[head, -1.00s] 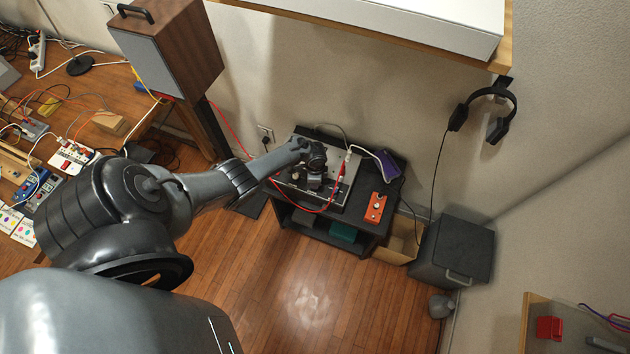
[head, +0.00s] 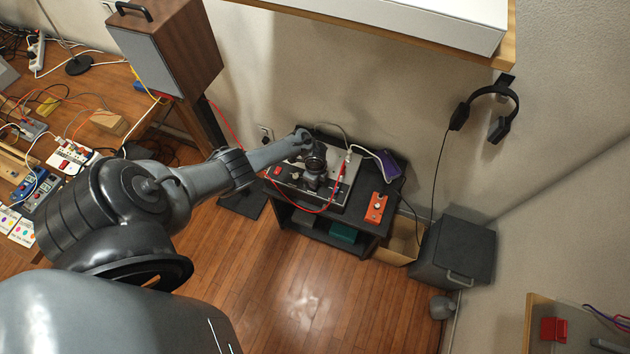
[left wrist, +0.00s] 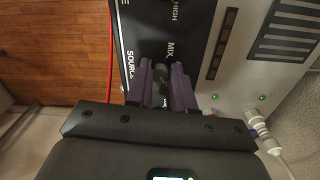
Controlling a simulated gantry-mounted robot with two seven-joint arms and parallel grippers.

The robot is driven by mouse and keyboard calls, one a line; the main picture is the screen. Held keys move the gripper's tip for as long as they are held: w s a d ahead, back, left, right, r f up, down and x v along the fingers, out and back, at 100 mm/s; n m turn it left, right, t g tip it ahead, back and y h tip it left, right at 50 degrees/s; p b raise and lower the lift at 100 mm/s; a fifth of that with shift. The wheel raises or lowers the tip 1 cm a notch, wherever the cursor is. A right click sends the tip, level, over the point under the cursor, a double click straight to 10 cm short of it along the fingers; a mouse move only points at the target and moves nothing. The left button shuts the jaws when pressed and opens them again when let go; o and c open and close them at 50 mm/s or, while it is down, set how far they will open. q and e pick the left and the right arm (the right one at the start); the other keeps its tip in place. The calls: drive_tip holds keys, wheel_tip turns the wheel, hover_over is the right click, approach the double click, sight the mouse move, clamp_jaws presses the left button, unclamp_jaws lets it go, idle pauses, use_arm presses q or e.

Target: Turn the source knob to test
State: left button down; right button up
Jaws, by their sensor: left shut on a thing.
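The device with the source knob (left wrist: 161,76) shows in the left wrist view as a black panel (left wrist: 152,25) lettered SOURCE, MIX and HIGH. My left gripper (left wrist: 161,82) is shut on the dark knob beside the SOURCE lettering, with a purple finger on each side. The fingers and wrist hide much of the knob and the markings near it, so its setting cannot be read. In the head view the left gripper (head: 314,178) is over the grey device (head: 346,185) on the black cart, its fingertips too small to make out. My right gripper is not in view.
The black cart (head: 368,228) also bears an orange box (head: 376,208) and a purple item (head: 388,162). A red cable (head: 318,211) loops over its front. The wooden floor in front is clear.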

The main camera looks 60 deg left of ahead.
use_arm(q)
drive_tip(key=c, duration=1)
unclamp_jaws()
drive_tip(key=shift+r, duration=0.1)
drive_tip(key=shift+r+p, duration=2.35)
drive_tip(key=shift+r, duration=2.95)
